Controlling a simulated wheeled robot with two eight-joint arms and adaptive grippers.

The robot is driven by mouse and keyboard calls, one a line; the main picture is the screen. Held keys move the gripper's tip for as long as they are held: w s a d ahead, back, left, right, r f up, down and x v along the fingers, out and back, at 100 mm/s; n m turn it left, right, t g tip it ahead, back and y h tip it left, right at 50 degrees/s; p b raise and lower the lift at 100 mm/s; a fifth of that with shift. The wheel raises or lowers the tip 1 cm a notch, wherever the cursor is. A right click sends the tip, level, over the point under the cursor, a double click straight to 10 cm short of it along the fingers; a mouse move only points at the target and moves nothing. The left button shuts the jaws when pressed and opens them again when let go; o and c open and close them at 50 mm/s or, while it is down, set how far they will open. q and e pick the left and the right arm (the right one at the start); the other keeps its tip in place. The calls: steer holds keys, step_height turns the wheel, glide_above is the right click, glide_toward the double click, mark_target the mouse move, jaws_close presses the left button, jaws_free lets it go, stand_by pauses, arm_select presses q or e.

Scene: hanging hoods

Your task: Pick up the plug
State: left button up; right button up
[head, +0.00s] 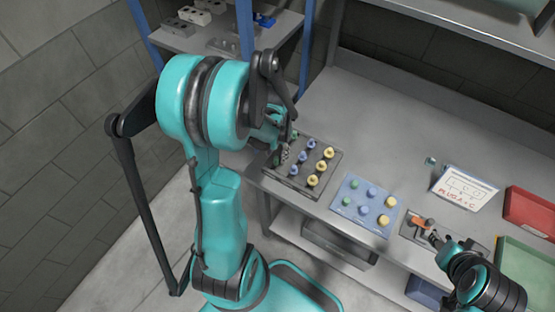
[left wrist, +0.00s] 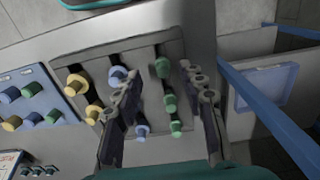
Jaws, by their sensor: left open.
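A dark grey panel (head: 304,168) on the bench holds rows of yellow, blue and green plugs. My left gripper (head: 283,143) is over the panel's left side, partly hidden by its own arm. In the left wrist view its two fingers are apart, with green plugs (left wrist: 163,68) and a blue plug (left wrist: 140,132) in the space between them. I cannot tell whether a finger touches a plug. Yellow plugs (left wrist: 77,84) stand left of the fingers. My right gripper (head: 432,238) is at the lower right, by a small orange part (head: 422,223); its jaw state is unclear.
A light blue panel (head: 365,205) with more plugs lies beside the dark one. A white card (head: 465,188) with red writing stands farther right, near a red bin (head: 529,211) and a green bin (head: 523,262). A blue post (head: 307,45) rises behind the left gripper. The bench's back is clear.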

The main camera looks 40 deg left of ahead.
mark_target(276, 158)
arm_select(q)
steer(key=f, duration=0.2)
steer(key=f+b, duration=0.1)
steer(key=f, duration=0.1)
steer(key=shift+w+a+f, duration=0.1)
steer(key=shift+w+a, duration=0.15)
steer(key=shift+w, duration=0.1)
steer(key=shift+d+f, duration=0.1)
steer(key=shift+f, duration=0.15)
steer(key=c, duration=0.8)
steer(key=shift+o, duration=0.2)
steer(key=shift+r, duration=0.15)
